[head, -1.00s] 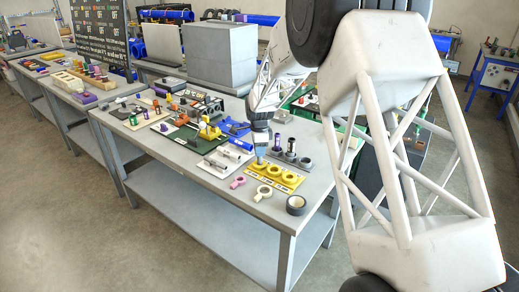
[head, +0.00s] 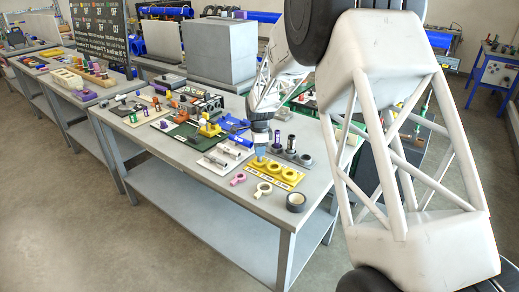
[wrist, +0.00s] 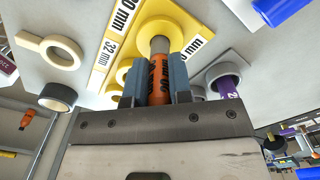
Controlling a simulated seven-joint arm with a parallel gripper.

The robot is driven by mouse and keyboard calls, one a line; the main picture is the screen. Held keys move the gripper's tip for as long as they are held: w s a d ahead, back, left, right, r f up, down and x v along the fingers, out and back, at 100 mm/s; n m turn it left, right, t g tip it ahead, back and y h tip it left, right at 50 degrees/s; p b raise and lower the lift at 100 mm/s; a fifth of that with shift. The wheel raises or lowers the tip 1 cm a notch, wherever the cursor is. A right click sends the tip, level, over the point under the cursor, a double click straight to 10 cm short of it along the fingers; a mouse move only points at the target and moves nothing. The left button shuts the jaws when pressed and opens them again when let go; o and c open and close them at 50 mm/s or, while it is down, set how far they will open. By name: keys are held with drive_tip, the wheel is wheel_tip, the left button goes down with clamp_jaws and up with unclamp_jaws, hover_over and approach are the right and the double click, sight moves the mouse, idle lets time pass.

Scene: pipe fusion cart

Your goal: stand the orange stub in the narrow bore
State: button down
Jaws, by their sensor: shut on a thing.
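My gripper (wrist: 158,65) is shut on the orange stub (wrist: 158,88), which has dark lettering and a grey end pointing away from the wrist. In the wrist view that grey end lies against the yellow collar (wrist: 168,26) of a bore on the yellow board (wrist: 111,14). I cannot tell whether it is inside the bore or just over it. In the head view my gripper (head: 260,151) is at the left end of the yellow board (head: 287,186), above its row of yellow collars. The stub is too small to make out there.
A grey holder with a purple-marked pipe (wrist: 229,88) stands close beside the gripper. A white tray (head: 222,163) with metal pieces is left of the board.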

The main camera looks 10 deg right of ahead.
drive_tip(key=shift+f, duration=0.15)
drive_tip(key=c, duration=1)
unclamp_jaws()
drive_tip(key=shift+o, duration=0.2)
drive_tip(key=shift+r, duration=3.85)
drive_tip(key=shift+r, duration=0.1)
